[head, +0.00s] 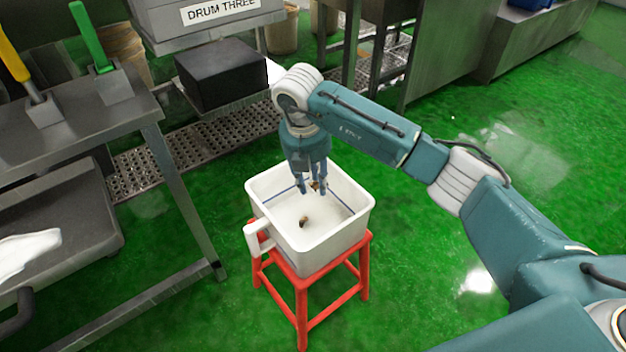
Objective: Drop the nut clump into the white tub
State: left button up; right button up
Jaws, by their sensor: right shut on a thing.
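The white tub (341,232) stands on a red stool (302,300), with its handle at the front left. My right gripper (312,188) points down over the tub's inside, near its back wall. It is shut on a small brown nut clump (316,185), partly hidden by the fingers. A second small brown piece (304,222) shows against the tub's white floor, apart from the fingers. A blue line runs along the tub's inner wall. My left gripper is not in view.
A steel table (80,120) with yellow-handled (14,62) and green-handled (88,38) tools stands at left. A black box (222,75) sits under the "DRUM THREE" label (220,12). Perforated metal grating (200,140) runs behind the tub. Green floor at right is open.

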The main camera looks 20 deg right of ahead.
jog(key=o, duration=0.9)
jog(key=shift+o, duration=0.2)
notch_tip(320, 180, up, 12)
jog(key=s+a, duration=0.1)
jog(key=shift+a, duration=0.25)
jog(key=shift+f, duration=0.15)
